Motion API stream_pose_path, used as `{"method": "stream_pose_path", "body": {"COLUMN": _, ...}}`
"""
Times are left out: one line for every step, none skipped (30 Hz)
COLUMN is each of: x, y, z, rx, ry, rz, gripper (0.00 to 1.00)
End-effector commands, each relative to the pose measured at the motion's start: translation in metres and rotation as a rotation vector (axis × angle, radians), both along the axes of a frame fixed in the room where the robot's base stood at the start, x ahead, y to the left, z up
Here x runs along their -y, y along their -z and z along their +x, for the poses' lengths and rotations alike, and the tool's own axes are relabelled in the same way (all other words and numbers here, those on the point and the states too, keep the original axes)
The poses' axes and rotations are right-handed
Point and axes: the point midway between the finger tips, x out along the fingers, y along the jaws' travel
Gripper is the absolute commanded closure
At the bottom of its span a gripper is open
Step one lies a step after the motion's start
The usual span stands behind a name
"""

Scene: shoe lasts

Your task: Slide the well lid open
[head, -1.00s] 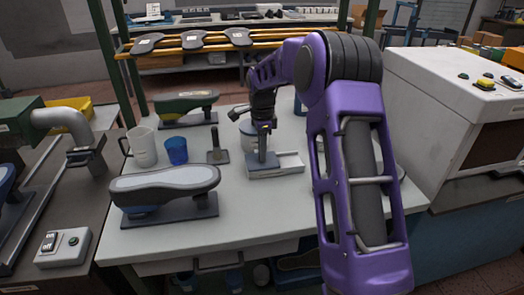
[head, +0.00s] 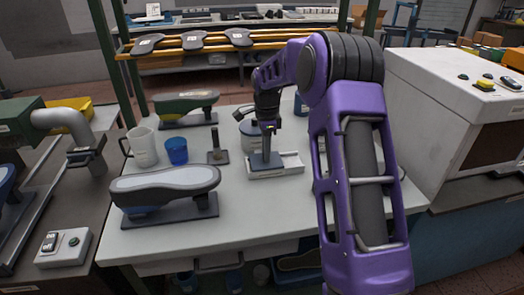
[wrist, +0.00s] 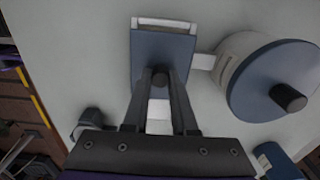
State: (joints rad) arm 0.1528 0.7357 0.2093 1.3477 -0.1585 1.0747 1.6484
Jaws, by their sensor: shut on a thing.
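The well is a small white box (head: 291,161) on the table, with a flat blue-grey sliding lid (head: 257,163) over its left part. In the wrist view the lid (wrist: 160,50) is a rectangle with a dark round knob. My gripper (head: 267,153) points down at the lid. In the wrist view my gripper (wrist: 160,78) is shut on the knob, its fingers on either side. White parts of the box (wrist: 165,23) show beyond the lid and between my fingers. The inside of the well cannot be made out clearly.
A round pot with a blue knobbed lid (wrist: 285,82) stands close beside the box. A small upright tool on a base (head: 217,147), a blue cup (head: 176,151), a white mug (head: 142,147) and a grey shoe last (head: 163,187) are to the left.

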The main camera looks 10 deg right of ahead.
Motion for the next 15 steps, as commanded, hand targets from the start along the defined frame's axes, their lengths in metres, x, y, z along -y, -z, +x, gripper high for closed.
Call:
{"method": "stream_pose_path", "body": {"x": 0.015, "y": -0.002, "z": 0.001, "rx": 0.002, "ry": 0.007, "rz": -0.003, "gripper": 1.00}}
{"method": "stream_pose_path", "body": {"x": 0.022, "y": -0.003, "z": 0.001, "rx": 0.002, "ry": 0.008, "rz": -0.002, "gripper": 1.00}}
{"method": "stream_pose_path", "body": {"x": 0.032, "y": -0.003, "z": 0.001, "rx": 0.002, "ry": 0.007, "rz": -0.002, "gripper": 1.00}}
{"method": "stream_pose_path", "body": {"x": 0.039, "y": -0.003, "z": 0.001, "rx": 0.002, "ry": 0.008, "rz": -0.003, "gripper": 1.00}}
{"method": "stream_pose_path", "body": {"x": 0.046, "y": -0.002, "z": 0.001, "rx": 0.002, "ry": 0.006, "rz": -0.002, "gripper": 1.00}}
{"method": "stream_pose_path", "body": {"x": 0.054, "y": -0.002, "z": 0.001, "rx": 0.002, "ry": 0.007, "rz": -0.001, "gripper": 1.00}}
{"method": "stream_pose_path", "body": {"x": 0.060, "y": -0.002, "z": 0.001, "rx": 0.002, "ry": 0.006, "rz": -0.002, "gripper": 1.00}}
{"method": "stream_pose_path", "body": {"x": 0.064, "y": -0.002, "z": 0.001, "rx": 0.002, "ry": 0.006, "rz": -0.002, "gripper": 1.00}}
{"method": "stream_pose_path", "body": {"x": 0.069, "y": -0.002, "z": 0.001, "rx": 0.002, "ry": 0.004, "rz": -0.002, "gripper": 1.00}}
{"method": "stream_pose_path", "body": {"x": 0.072, "y": -0.001, "z": 0.001, "rx": 0.002, "ry": 0.003, "rz": -0.002, "gripper": 1.00}}
{"method": "stream_pose_path", "body": {"x": 0.074, "y": -0.001, "z": 0.001, "rx": 0.003, "ry": 0.003, "rz": -0.002, "gripper": 1.00}}
{"method": "stream_pose_path", "body": {"x": 0.076, "y": -0.001, "z": 0.001, "rx": 0.003, "ry": 0.003, "rz": -0.001, "gripper": 1.00}}
{"method": "stream_pose_path", "body": {"x": 0.077, "y": -0.001, "z": 0.001, "rx": 0.003, "ry": 0.003, "rz": -0.002, "gripper": 1.00}}
{"method": "stream_pose_path", "body": {"x": 0.077, "y": -0.001, "z": 0.001, "rx": 0.003, "ry": 0.002, "rz": -0.002, "gripper": 1.00}}
{"method": "stream_pose_path", "body": {"x": 0.078, "y": -0.001, "z": 0.001, "rx": 0.003, "ry": 0.002, "rz": -0.002, "gripper": 1.00}}
